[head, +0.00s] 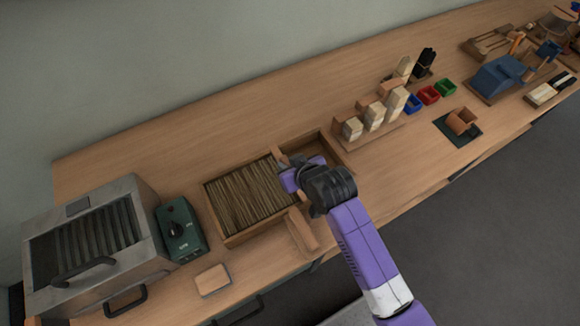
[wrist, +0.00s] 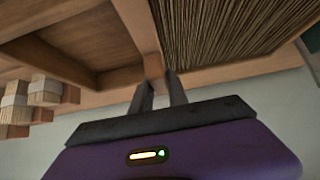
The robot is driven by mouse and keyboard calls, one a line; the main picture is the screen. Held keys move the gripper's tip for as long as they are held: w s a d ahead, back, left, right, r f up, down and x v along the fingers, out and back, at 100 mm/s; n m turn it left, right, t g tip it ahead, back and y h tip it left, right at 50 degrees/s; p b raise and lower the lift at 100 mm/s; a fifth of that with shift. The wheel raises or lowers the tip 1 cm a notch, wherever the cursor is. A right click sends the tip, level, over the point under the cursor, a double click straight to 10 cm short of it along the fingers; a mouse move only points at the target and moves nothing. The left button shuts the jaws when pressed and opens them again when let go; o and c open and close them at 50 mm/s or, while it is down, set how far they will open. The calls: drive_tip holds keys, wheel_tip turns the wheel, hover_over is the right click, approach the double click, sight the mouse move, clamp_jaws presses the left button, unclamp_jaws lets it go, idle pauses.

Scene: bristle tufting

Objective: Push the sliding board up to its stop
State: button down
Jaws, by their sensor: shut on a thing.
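The bristle tray (head: 237,240) is a shallow wooden box on the bench. Its left part is packed with long tan bristles (head: 243,193), and its right part is empty. The sliding board (head: 281,157) stands across the tray between the bristles and the empty part. My gripper (head: 291,176) is over the board and hides much of it in the head view. In the wrist view the fingers (wrist: 161,88) are shut on the far end of the sliding board (wrist: 137,28), with bristles on the right and empty tray on the left. The stop cannot be made out.
A green control box (head: 180,230) and a metal machine (head: 95,245) stand left of the tray. Wooden blocks on a rack (head: 372,128) stand close to its right. A wooden piece (head: 301,232) is at its front edge. Bench behind the tray is clear.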

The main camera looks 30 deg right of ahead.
drive_tip(key=c, duration=1.3)
unclamp_jaws()
drive_tip(key=shift+a, duration=0.35)
drive_tip(key=v, duration=0.7)
drive_tip(key=shift+b, duration=0.4)
drive_tip(key=shift+s+r, duration=0.3)
drive_tip(key=shift+s, duration=0.05)
